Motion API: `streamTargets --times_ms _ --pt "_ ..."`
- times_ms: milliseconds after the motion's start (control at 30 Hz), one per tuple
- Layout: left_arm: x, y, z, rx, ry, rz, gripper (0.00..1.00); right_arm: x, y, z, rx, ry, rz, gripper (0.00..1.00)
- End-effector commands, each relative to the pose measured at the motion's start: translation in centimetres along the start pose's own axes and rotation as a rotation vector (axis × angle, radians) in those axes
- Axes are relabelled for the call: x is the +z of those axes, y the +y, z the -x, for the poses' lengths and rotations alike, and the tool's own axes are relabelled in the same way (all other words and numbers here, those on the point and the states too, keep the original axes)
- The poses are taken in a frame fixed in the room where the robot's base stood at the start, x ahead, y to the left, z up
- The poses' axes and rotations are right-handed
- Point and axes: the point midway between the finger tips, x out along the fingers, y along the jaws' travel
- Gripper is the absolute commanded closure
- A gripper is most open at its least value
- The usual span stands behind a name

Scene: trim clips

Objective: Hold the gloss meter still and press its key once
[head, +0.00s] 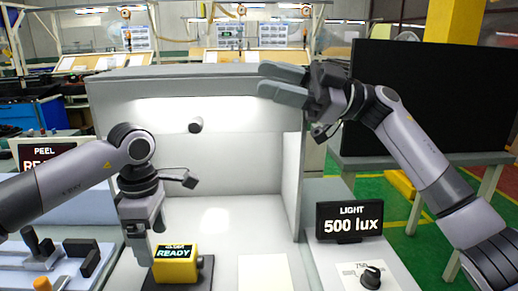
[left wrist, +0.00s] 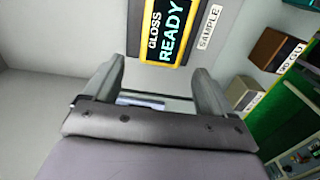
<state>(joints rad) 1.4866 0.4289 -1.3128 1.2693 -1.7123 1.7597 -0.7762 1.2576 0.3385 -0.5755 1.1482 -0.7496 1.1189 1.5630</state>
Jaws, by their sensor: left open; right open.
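The gloss meter (head: 176,270) is a yellow box with a dark screen reading READY, standing on a dark base on the floor of the white-lit booth. In the left wrist view the gloss meter (left wrist: 170,32) is at the top, beyond the fingertips, its screen reading GLOSS READY. My left gripper (head: 146,240) points down just left of the meter, open and empty; its two fingers (left wrist: 157,80) are spread with nothing between them. My right gripper (head: 283,83) is open and empty, high at the booth's upper right edge, far from the meter. I cannot make out the meter's key.
The booth (head: 291,185) has a right side wall and a top hood. A pale sheet (head: 265,273) lies right of the meter. A LIGHT display (head: 349,222) reads 500 lux, with a black knob (head: 371,278) before it. Fixtures (head: 62,262) crowd the left bench.

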Motion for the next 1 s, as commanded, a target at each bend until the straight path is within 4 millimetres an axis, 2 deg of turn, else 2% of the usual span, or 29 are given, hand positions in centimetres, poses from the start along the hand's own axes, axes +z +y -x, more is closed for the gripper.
streamTargets --times_ms 33,100,300,400,500,600,700,867,1000 --pt "0.0 0.0 0.0 0.000 0.000 0.000 0.15 2.7 -1.7 -0.5 -0.037 -0.040 -0.019 0.57" --pt "0.0 0.0 0.0 0.000 0.000 0.000 0.15 6.3 -4.0 -0.7 -0.084 -0.104 -0.040 0.57" --pt "0.0 0.0 0.0 0.000 0.000 0.000 0.15 15.8 -10.7 -0.1 -0.204 -0.289 -0.117 0.57" --pt "0.0 0.0 0.0 0.000 0.000 0.000 0.15 19.8 -13.4 1.3 -0.231 -0.383 -0.174 0.57" --pt "0.0 0.0 0.0 0.000 0.000 0.000 0.15 22.8 -15.2 2.9 -0.238 -0.459 -0.227 0.57" --pt "0.0 0.0 0.0 0.000 0.000 0.000 0.15 24.7 -16.5 4.1 -0.239 -0.513 -0.266 0.57" --pt "0.0 0.0 -0.1 0.000 0.000 0.000 0.15 25.6 -17.2 4.8 -0.239 -0.541 -0.287 0.57" --pt "0.0 -0.1 -1.5 -0.003 0.001 0.000 0.15 26.0 -17.4 5.1 -0.239 -0.552 -0.294 0.57" --pt "0.0 -0.1 -3.6 -0.004 0.001 0.000 0.15 26.0 -17.3 5.0 -0.238 -0.551 -0.294 0.57"
